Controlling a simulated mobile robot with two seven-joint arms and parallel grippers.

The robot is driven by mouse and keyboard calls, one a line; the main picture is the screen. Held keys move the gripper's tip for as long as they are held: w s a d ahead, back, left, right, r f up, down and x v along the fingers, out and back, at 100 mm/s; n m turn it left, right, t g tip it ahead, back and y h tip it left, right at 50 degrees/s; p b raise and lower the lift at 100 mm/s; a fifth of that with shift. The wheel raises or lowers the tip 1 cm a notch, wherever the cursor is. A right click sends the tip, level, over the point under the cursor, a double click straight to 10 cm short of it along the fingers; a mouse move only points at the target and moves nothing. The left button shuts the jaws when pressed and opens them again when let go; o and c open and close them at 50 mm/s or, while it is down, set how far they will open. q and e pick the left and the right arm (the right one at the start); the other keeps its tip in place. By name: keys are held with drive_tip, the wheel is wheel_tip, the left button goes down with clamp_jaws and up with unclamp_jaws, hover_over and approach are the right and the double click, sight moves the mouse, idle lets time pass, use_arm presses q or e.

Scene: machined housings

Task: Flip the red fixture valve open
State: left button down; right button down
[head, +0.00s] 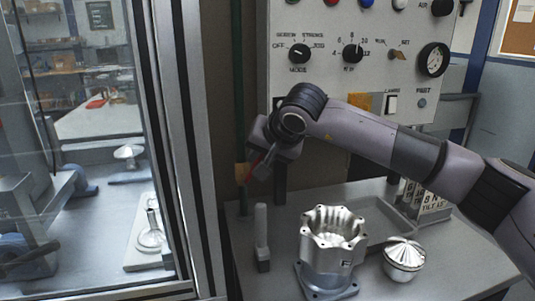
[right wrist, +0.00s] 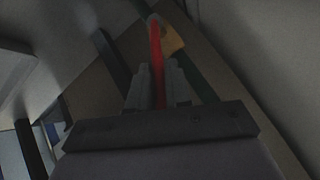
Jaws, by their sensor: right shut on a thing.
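The red valve lever (right wrist: 156,45) runs up between the fingers of my right gripper (right wrist: 159,72) in the right wrist view. The gripper is shut on it. In the head view my right gripper (head: 258,171) is at the green upright pipe (head: 238,110), left of the control panel. Only a small bit of red shows there; the rest of the lever is hidden by the gripper. A yellow piece (right wrist: 172,40) sits beside the lever's far end. My left gripper is not in view.
A machined housing (head: 318,265), a domed metal part (head: 403,258) and a grey upright block (head: 262,240) stand on the bench below my right arm. The control panel (head: 330,80) rises behind. A framed glass door (head: 180,150) is close on the left.

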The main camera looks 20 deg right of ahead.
drive_tip(key=a+h, duration=0.1)
drive_tip(key=a+r+n+h+p, duration=0.1)
drive_tip(key=shift+a+h, duration=0.1)
drive_tip(key=shift+h, duration=0.2)
drive_tip(key=shift+a+n+h+p, duration=0.4)
drive_tip(key=shift+a+n+h, duration=0.2)
drive_tip(key=shift+h, duration=0.1)
drive_tip(key=shift+f, duration=0.1)
drive_tip(key=c, duration=1.2)
unclamp_jaws()
drive_tip(key=shift+b+v, duration=0.65)
drive_tip(key=shift+v, duration=2.95)
